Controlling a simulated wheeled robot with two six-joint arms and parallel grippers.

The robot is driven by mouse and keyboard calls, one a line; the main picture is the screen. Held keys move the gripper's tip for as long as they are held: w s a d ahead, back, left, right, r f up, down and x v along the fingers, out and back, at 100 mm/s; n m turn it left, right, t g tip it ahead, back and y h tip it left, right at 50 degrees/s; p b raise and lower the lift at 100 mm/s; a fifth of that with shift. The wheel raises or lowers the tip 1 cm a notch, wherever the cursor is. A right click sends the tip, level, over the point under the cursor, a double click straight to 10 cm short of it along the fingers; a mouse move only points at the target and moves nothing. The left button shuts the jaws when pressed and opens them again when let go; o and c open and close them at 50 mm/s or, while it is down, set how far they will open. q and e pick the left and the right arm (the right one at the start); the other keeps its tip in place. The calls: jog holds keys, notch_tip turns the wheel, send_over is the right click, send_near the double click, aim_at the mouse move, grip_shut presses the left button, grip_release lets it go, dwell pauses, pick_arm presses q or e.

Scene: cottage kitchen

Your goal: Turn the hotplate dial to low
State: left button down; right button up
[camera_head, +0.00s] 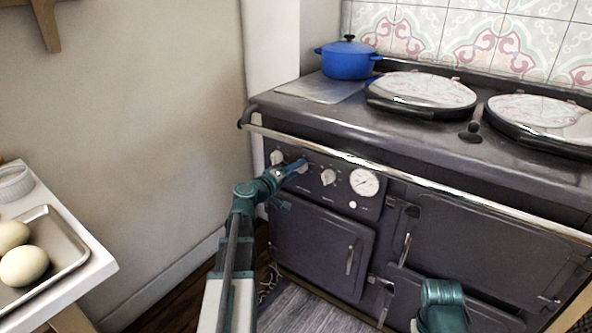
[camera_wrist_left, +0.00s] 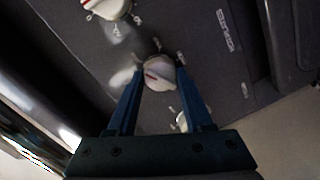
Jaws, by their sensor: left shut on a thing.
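The stove's control panel (camera_head: 352,204) has several round white dials in a row and a gauge. My left gripper (camera_head: 293,169) reaches the panel from the lower left and is shut on the middle white dial (camera_head: 303,167). In the left wrist view this dial (camera_wrist_left: 158,74) sits between the two blue fingertips, with a short red mark on its face. Marks surround it, but their lettering is too small to read. A second dial (camera_head: 328,177) is to its right and a third (camera_head: 277,157) to its left. Only a teal part of my right arm shows at the bottom; its fingers are hidden.
A chrome rail (camera_head: 400,172) runs along the stove front above the dials. A blue pot (camera_head: 347,59) and two round lids (camera_head: 420,90) are on the stove top. At left, a white counter (camera_head: 92,262) bears a metal tray (camera_head: 72,236) with round, pale items.

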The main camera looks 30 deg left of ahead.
pick_arm(q)
jog(key=shift+c, duration=1.6)
grip_release()
jog(key=shift+s, duration=0.1)
jog(key=s+a+r+p, duration=0.1)
jog(key=s, duration=1.2)
jog(key=shift+s+a, duration=0.25)
jog(key=shift+a, duration=0.1)
jog(key=shift+r, duration=0.1)
